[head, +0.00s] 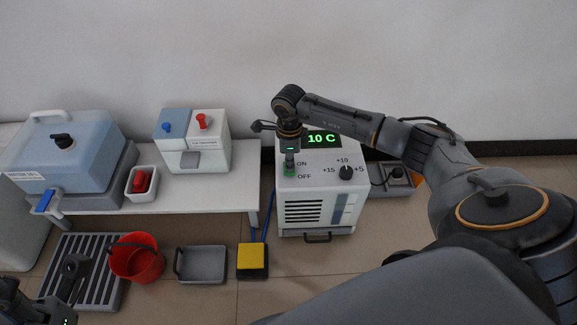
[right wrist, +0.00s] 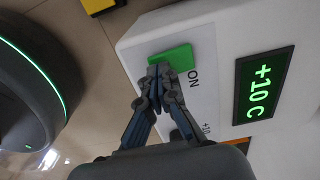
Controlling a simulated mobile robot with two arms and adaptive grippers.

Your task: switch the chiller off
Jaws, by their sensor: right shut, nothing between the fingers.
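The chiller (head: 315,212) is a white box on the floor with a lit green display (head: 322,139) that reads 10 C. In the right wrist view the display (right wrist: 263,85) reads +10 C. A green rocker switch (head: 289,171) sits between the ON and OFF marks, and it also shows in the right wrist view (right wrist: 178,58). My right gripper (head: 290,165) is shut and empty, its fingertips (right wrist: 158,70) at the switch's edge. I cannot tell whether they touch it. My left gripper (head: 68,285) is partly in view at the lower left, its fingers unclear.
A black dial (head: 346,173) sits right of the switch. A white table (head: 215,190) on the left bears a blue tank (head: 70,150) and a dispenser box (head: 205,150). A red bucket (head: 137,262), grey tray (head: 203,265) and yellow pedal (head: 252,256) are on the floor.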

